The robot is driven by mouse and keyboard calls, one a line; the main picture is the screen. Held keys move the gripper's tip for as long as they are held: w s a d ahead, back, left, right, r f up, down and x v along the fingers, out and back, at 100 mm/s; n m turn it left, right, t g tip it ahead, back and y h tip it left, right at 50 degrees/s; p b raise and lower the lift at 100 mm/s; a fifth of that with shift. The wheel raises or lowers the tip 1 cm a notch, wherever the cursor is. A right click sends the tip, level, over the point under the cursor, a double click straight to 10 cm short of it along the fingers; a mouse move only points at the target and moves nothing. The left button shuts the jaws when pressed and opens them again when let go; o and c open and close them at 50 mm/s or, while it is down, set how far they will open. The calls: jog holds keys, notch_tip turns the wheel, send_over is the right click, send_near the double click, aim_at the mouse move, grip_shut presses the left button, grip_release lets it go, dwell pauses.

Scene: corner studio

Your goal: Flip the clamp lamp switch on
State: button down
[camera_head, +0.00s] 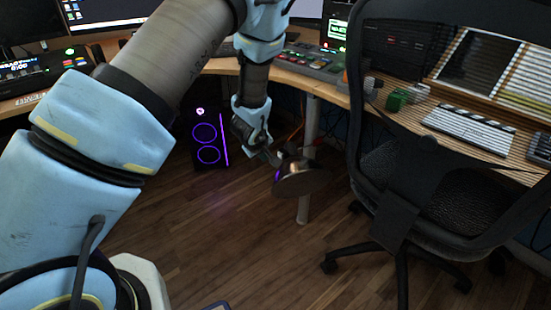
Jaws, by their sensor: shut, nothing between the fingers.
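A dull metal, bowl-shaped lamp head (302,181), which looks like the clamp lamp, shows below the desk edge in front of a pale desk leg. My gripper (272,158) is shut and empty, pointing down and right just beside the lamp head's upper left. I cannot tell whether the two touch. The lamp's switch is too small or hidden to make out, and so is its clamp. No glow shows from the lamp.
A black office chair (440,190) stands close on the right. The wooden desk (330,92) curves behind my arm, with a mixer on it. A black speaker or computer tower (206,140) with purple rings stands under it. The wooden floor (240,245) in front is clear.

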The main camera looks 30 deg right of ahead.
aim_at(280, 156)
jog(key=w+d+f, duration=0.3)
jog(key=d+f, duration=0.2)
jog(key=d, duration=0.1)
jog(key=shift+w+f, duration=0.1)
dwell(0.3)
jog(key=shift+d+h+b, duration=0.2)
jog(key=shift+h+b, duration=0.1)
jog(key=shift+b, duration=0.25)
